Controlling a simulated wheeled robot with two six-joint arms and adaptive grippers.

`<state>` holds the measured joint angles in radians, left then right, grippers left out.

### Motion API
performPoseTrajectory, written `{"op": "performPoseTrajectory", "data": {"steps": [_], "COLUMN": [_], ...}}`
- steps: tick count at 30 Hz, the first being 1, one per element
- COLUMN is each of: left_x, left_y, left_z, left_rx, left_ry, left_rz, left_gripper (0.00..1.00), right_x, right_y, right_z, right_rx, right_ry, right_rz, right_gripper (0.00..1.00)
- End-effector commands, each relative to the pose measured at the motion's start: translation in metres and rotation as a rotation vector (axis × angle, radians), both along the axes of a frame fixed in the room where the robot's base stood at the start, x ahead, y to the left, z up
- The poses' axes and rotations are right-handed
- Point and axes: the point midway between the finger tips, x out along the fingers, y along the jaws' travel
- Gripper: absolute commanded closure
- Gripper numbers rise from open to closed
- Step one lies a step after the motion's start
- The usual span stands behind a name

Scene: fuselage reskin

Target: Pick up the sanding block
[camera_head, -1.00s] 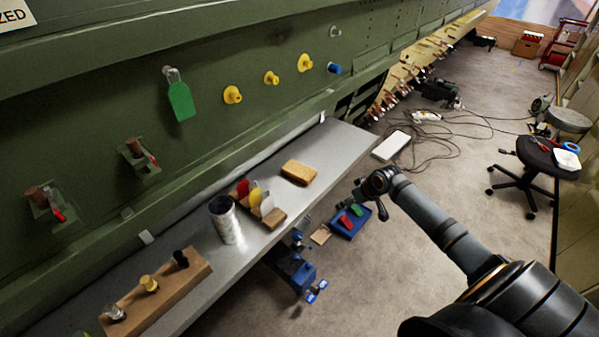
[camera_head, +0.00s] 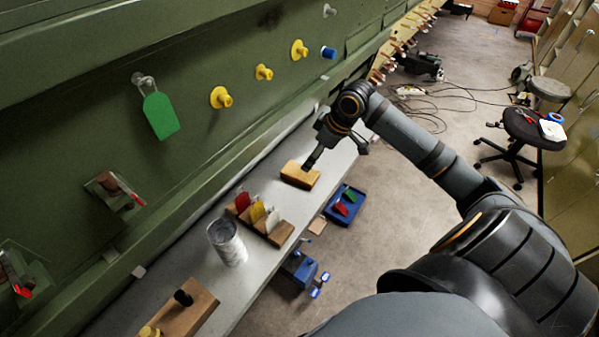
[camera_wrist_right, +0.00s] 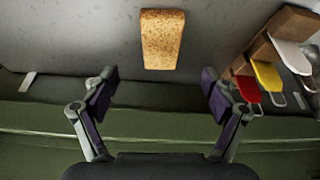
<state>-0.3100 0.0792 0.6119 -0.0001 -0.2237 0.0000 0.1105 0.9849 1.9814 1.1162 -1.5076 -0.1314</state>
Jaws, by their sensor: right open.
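The sanding block (camera_head: 300,175) is a tan, rectangular, cork-like block lying on the grey shelf. In the right wrist view the block (camera_wrist_right: 161,40) lies beyond the fingertips, centred between them. My right gripper (camera_head: 312,158) is close above the block in the head view. The wrist view shows the right gripper (camera_wrist_right: 160,88) open and empty, its two fingers wide apart. My left gripper is not in view.
A wooden rack with red, yellow and white tags (camera_head: 258,215) stands near the block. A metal can (camera_head: 227,242) and a wooden peg board (camera_head: 185,312) sit farther along the shelf (camera_head: 262,262). The green wall (camera_head: 205,150) with yellow knobs rises behind. A blue tray (camera_head: 345,205) is below.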

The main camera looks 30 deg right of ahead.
Motion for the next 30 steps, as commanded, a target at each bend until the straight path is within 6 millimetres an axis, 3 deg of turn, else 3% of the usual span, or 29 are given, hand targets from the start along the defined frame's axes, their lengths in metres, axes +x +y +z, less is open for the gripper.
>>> {"op": "performPoseTrajectory", "data": {"steps": [2, 5, 12, 14, 22, 30], "left_x": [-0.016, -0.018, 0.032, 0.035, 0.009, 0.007], "left_y": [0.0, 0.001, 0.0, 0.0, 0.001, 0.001], "left_z": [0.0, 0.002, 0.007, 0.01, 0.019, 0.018], "left_rx": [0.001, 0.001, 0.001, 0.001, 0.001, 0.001], "left_ry": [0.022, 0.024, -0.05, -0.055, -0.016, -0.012], "left_rz": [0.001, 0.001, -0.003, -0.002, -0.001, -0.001], "left_gripper": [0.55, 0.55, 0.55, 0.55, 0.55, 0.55], "right_x": [0.004, 0.009, 0.012, 0.013, 0.025, 0.027], "right_y": [0.005, 0.006, 0.008, 0.01, 0.021, 0.021], "right_z": [-0.011, -0.023, -0.032, -0.035, -0.073, -0.079], "right_rx": [0.008, 0.007, 0.001, 0.004, 0.004, -0.001], "right_ry": [0.001, 0.0, 0.001, 0.001, 0.001, 0.0], "right_rz": [-0.001, -0.002, -0.001, -0.001, -0.002, 0.0], "right_gripper": [0.15, 0.15, 0.15, 0.15, 0.15, 0.15]}}
